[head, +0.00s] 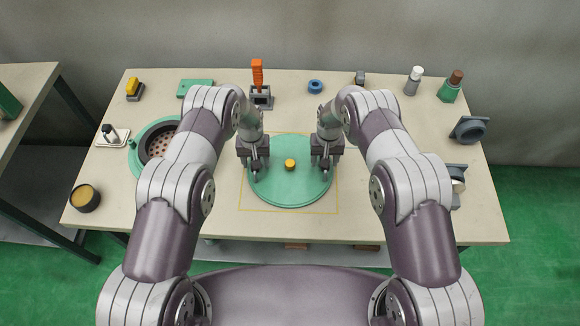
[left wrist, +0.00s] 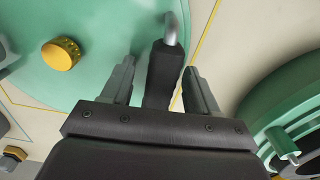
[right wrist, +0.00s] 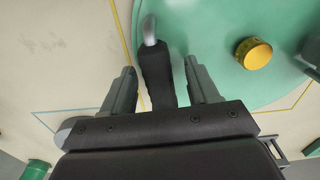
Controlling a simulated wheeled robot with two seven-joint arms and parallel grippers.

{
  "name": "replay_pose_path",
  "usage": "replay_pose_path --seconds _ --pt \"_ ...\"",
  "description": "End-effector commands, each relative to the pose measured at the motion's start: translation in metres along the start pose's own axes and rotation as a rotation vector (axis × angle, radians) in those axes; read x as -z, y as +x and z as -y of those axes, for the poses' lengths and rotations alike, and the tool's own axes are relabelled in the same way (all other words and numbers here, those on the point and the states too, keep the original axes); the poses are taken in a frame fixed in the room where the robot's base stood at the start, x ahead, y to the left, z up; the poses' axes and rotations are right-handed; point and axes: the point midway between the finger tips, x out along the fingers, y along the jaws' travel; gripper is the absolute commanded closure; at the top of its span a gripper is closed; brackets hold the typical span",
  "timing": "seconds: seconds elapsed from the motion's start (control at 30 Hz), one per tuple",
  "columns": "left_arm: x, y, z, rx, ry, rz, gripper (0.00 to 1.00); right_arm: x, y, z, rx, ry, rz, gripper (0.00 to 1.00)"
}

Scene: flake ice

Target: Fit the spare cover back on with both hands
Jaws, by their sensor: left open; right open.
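The spare cover (head: 290,190) is a flat green disc with a yellow knob (head: 290,165) at its middle. It lies on the table inside a yellow outlined square. My left gripper (head: 254,168) is at its left edge, open, with a black handle grip (left wrist: 163,75) between its fingers. My right gripper (head: 326,166) is at its right edge, open, with the other black handle grip (right wrist: 157,78) between its fingers. I cannot tell whether any finger touches a grip. A green round housing (head: 138,165) with a dark, hole-dotted opening stands at left, partly hidden by my left arm.
Along the back are a green block (head: 196,86), an orange-handled tool (head: 257,78), a blue ring (head: 315,86) and bottles (head: 413,81). Dark grey holders (head: 468,130) stand at the right edge. A round tin (head: 85,197) sits at the front left corner.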

Motion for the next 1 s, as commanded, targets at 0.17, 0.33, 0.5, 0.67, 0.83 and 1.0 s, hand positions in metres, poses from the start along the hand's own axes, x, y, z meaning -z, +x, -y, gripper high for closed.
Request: replay_pose_path --seconds 0.17,0.33,0.5,0.67,0.83,1.0 --pt "0.0000 -0.0002 0.0000 0.000 0.000 0.000 0.89 0.0000 -0.0002 0.0000 0.000 0.000 0.000 0.89" --pt "0.0000 -0.0002 0.0000 0.000 0.000 0.000 1.00 0.0000 -0.0003 0.0000 0.000 0.000 0.000 1.00" --pt "0.0000 -0.0003 0.0000 0.000 0.000 0.000 1.00 0.0000 -0.0004 0.0000 0.000 0.000 0.000 1.00" --pt "0.0001 -0.0004 0.0000 0.000 0.000 0.000 1.00 0.0000 -0.0006 0.0000 0.000 0.000 0.000 1.00" --pt "0.0001 -0.0004 0.0000 0.000 0.000 0.000 1.00 0.0000 -0.0007 0.0000 0.000 0.000 0.000 1.00" --pt "0.0002 -0.0005 0.0001 0.000 0.000 0.000 1.00 0.0001 -0.0007 0.0000 0.000 0.000 0.000 1.00"
